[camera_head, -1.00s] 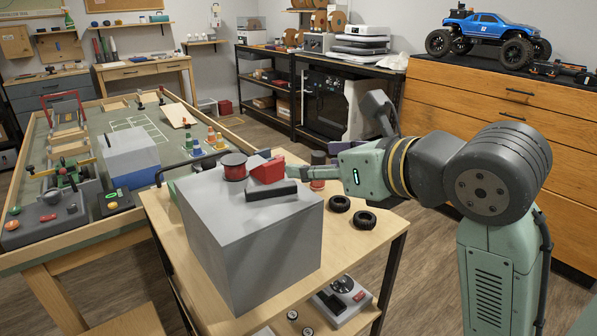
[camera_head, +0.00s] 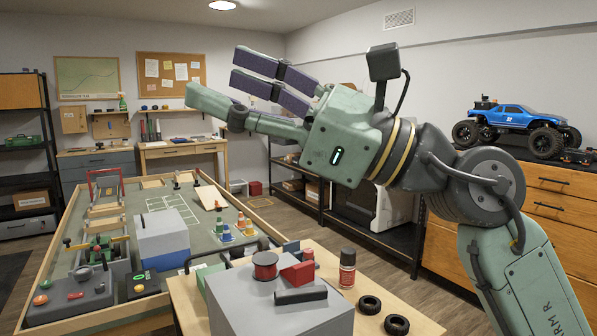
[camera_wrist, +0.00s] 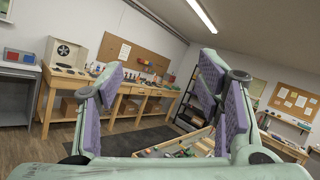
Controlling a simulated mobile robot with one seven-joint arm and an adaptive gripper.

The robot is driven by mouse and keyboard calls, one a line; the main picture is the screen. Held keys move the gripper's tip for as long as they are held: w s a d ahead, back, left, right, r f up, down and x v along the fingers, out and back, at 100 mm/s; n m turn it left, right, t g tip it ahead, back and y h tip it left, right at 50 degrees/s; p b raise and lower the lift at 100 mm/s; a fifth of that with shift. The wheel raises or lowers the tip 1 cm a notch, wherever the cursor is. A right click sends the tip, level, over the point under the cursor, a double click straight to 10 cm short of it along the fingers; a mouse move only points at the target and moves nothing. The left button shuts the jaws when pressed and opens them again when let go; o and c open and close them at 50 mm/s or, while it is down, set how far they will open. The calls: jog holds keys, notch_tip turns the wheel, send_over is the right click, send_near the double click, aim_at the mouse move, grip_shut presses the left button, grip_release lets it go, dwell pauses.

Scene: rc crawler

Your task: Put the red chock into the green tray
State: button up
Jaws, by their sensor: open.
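The red chock (camera_head: 298,273) is a small red wedge on top of a large grey block (camera_head: 250,310). It lies just behind a dark grey bar (camera_head: 301,295) and right of a dark red spool (camera_head: 265,265). My gripper (camera_head: 222,82) is raised high above the bench, well up and left of the chock in the head view, with its fingers spread and empty. In the wrist view the open fingers (camera_wrist: 160,85) with purple pads frame only the room.
A dark bottle with a red label (camera_head: 347,268) and two black tyres (camera_head: 370,305) stand right of the block. A large table (camera_head: 262,205) with cones, a grey-blue box (camera_head: 162,235) and controls lies to the left. The air around my gripper is free.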

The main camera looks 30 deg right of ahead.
jog(key=w+f+m+g+h, duration=0.1)
jog(key=w+f+m+h, duration=0.1)
jog(key=w+f+h, duration=0.3)
jog(key=m+g+h, duration=0.4)
jog(key=m+h, duration=0.8)
send_near(304, 264)
jog(key=p+x, duration=0.2)
jog(key=x, duration=0.2)
jog(key=shift+w, duration=0.45)
jog(key=p+x, duration=0.2)
jog(key=x, duration=0.2)
jog(key=shift+w+f+p, duration=0.25)
jog(key=shift+w+p, duration=0.1)
jog(key=shift+p, duration=0.05)
jog(key=shift+w+f, duration=0.3)
jog(key=shift+f, duration=0.15)
jog(key=c, duration=1.4)
notch_tip(304, 264, up, 10)
jog(key=shift+s, duration=0.1)
